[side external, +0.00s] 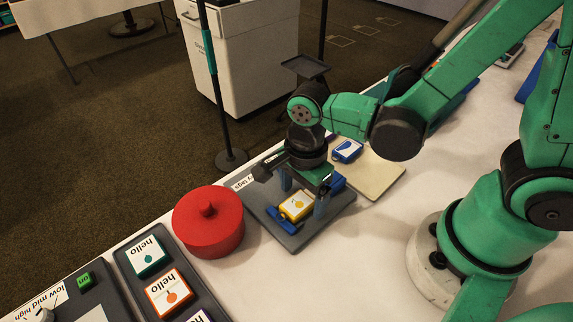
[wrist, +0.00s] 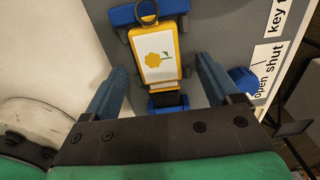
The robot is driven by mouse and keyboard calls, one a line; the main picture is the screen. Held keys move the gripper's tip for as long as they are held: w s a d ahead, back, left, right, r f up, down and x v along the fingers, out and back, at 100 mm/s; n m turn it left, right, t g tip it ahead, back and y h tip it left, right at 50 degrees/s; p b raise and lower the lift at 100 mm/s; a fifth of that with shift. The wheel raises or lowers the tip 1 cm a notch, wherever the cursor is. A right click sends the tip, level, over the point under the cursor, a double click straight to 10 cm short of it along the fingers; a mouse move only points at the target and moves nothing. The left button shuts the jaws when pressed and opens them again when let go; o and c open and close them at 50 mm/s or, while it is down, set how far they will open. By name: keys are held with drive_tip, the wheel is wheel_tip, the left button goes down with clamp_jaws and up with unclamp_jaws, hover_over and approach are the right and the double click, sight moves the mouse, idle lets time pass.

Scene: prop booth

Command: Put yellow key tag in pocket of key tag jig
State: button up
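The yellow key tag (side external: 297,206) has a white face with a yellow flower and a dark ring at one end. It lies face up on the grey key tag jig (side external: 335,212), between two blue blocks. In the wrist view the tag (wrist: 160,57) lines up with the blue blocks; I cannot tell whether it is fully seated in the pocket. My gripper (side external: 303,194) points down over the jig. In the wrist view its blue fingers (wrist: 162,93) are spread on either side of the tag, with a visible gap each side.
A blue knob (wrist: 243,79) sits by the "open shut" label on the jig. A red lidded pot (side external: 208,228) stands close left of the jig. A dark tray (side external: 128,262) of "hello" tags is at front left.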

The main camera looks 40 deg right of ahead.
idle(0.3)
drive_tip(key=shift+r, duration=2.8)
drive_tip(key=shift+w+d+r+n+t, duration=0.2)
drive_tip(key=shift+d+r+n+t, duration=0.15)
drive_tip(key=shift+n, duration=0.35)
drive_tip(key=w+d+r+n+t, duration=0.2)
drive_tip(key=d+r+n+t, duration=0.3)
drive_tip(key=n, duration=1.1)
drive_tip(key=d+t, duration=0.1)
drive_tip(key=d, duration=0.2)
drive_tip(key=shift+w+d+r+n, duration=0.15)
drive_tip(key=shift+r+n, duration=0.15)
